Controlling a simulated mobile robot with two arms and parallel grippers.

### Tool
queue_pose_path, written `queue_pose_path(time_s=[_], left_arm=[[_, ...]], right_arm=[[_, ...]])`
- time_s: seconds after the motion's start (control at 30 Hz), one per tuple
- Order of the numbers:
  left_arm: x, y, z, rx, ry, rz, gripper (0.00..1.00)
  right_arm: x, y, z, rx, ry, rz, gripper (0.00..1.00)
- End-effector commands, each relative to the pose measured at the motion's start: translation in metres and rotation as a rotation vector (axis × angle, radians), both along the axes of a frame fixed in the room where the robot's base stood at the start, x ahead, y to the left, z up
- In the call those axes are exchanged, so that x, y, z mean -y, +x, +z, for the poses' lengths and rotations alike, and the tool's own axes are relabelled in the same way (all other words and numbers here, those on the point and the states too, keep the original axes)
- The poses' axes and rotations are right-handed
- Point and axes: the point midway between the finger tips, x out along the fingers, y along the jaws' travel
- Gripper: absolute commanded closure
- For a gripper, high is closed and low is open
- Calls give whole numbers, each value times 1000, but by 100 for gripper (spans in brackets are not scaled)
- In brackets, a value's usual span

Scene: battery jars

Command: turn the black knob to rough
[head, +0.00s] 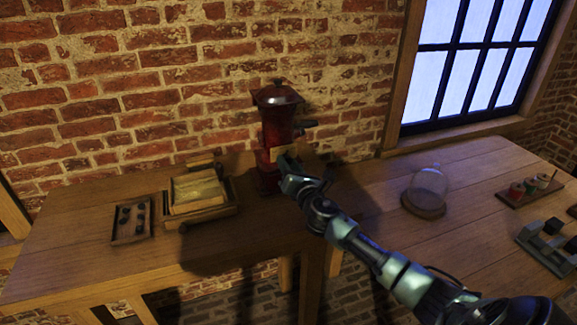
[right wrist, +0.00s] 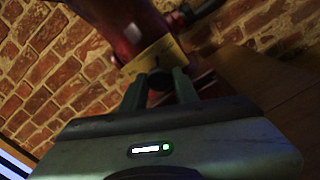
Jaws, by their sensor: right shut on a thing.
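A red grinder (head: 277,115) with a dark lid stands against the brick wall at the back of the left table; its red body also fills the top of the right wrist view (right wrist: 125,25). A yellowish plate (right wrist: 152,56) is on its front. The black knob (right wrist: 159,77) sits just below that plate, between the fingers of my right gripper (right wrist: 160,86). My right gripper (head: 284,160) is shut on the knob in front of the grinder. The knob is hidden in the head view, and its setting cannot be read. My left gripper is not in view.
A dark tray with small round pieces (head: 132,238) and a wooden box (head: 229,207) lie left of the grinder. A glass dome (head: 428,183), a rack of spools (head: 510,198) and a grey holder (head: 528,239) are on the right table. The left table's front is clear.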

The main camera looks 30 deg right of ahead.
Motion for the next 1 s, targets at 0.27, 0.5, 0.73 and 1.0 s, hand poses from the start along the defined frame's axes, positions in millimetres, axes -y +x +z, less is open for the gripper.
queue_pose_path(time_s=[0.27,0.5,0.73,1.0], left_arm=[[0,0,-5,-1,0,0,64],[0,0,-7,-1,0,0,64],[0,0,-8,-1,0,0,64],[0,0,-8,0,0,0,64]], right_arm=[[-1,0,-1,60,252,1,100],[-1,0,-1,101,424,0,100],[-1,0,0,127,530,-1,100],[-1,0,0,139,581,1,100]])
